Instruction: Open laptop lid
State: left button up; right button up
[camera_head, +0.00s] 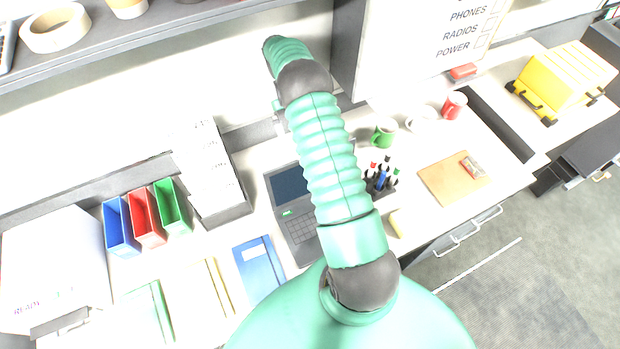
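The dark laptop (300,229) stands on the white desk in the middle of the head view. Its keyboard and part of its dark blue screen (287,187) show, so the lid stands open to some degree; the exact angle is hard to tell. A ribbed teal arm with dark joints, which looks like mine, crosses in front and hides the laptop's right part. I cannot make out either gripper in this view. No contact between a gripper and the lid is visible.
A pen holder (381,180), green mug (384,134) and clipboard (448,182) are right of the laptop. A blue folder (259,268) lies at its lower left. File boxes (146,219) and a white paper stack (207,170) stand left. A shelf (160,24) overhangs the back.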

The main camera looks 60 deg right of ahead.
jog(key=s+a+r+b, duration=0.2)
jog(key=s+a, duration=0.7)
jog(key=a, duration=0.2)
jog(key=shift+a+b, duration=0.3)
jog(key=shift+a, duration=0.1)
jog(key=shift+a+r, duration=0.1)
